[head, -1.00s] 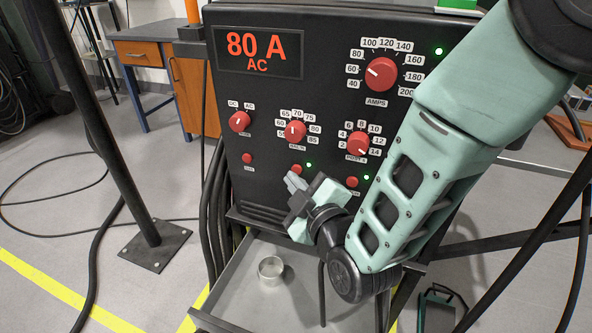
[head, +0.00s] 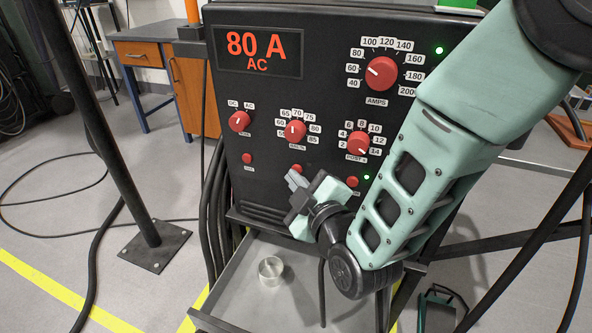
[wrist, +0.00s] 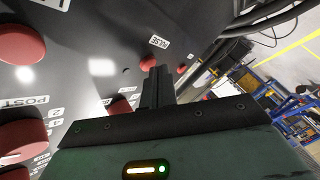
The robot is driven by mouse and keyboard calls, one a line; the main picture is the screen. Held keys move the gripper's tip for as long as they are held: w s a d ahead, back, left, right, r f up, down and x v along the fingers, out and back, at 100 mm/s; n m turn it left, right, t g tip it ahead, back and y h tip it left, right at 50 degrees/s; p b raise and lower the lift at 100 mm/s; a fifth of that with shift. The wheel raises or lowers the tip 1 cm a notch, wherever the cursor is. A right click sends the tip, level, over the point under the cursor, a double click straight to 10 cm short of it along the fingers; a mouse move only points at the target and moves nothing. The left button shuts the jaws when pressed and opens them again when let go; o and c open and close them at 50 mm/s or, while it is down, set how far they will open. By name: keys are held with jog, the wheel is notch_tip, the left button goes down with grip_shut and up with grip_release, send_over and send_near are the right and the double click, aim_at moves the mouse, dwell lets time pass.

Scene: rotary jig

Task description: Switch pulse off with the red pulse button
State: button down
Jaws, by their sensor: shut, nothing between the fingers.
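In the wrist view the pulse button (wrist: 148,62) sits beside a PULSE label (wrist: 159,42). My gripper (head: 293,180) is shut and empty, with its fingertips right at the button. In the wrist view the gripper fingers (wrist: 158,70) overlap the button's lower edge; I cannot tell whether they touch it. No green light shows beside the pulse button.
The display (head: 257,52) reads 80 A AC. Red knobs are above. A tray (head: 235,290) with a small cup (head: 270,270) is below.

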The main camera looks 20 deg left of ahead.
jog(key=shift+s, duration=0.4)
jog(key=s+b, duration=0.1)
jog(key=s, duration=0.5)
jog(key=shift+a, duration=0.25)
jog(key=s+d+r+m+g+h, duration=0.1)
jog(key=s+d+m+g+h, duration=0.5)
jog(key=d, duration=0.7)
jog(key=s+d+r+m+g+h, duration=0.1)
jog(key=s+d+m+g+h, duration=0.45)
jog(key=d, duration=0.85)
notch_tip(320, 180, up, 26)
jog(key=s+n+g+p, duration=0.1)
jog(key=s+p, duration=0.1)
jog(key=p, duration=2.3)
jog(key=shift+s+f+y, duration=0.15)
jog(key=shift+y, duration=0.3)
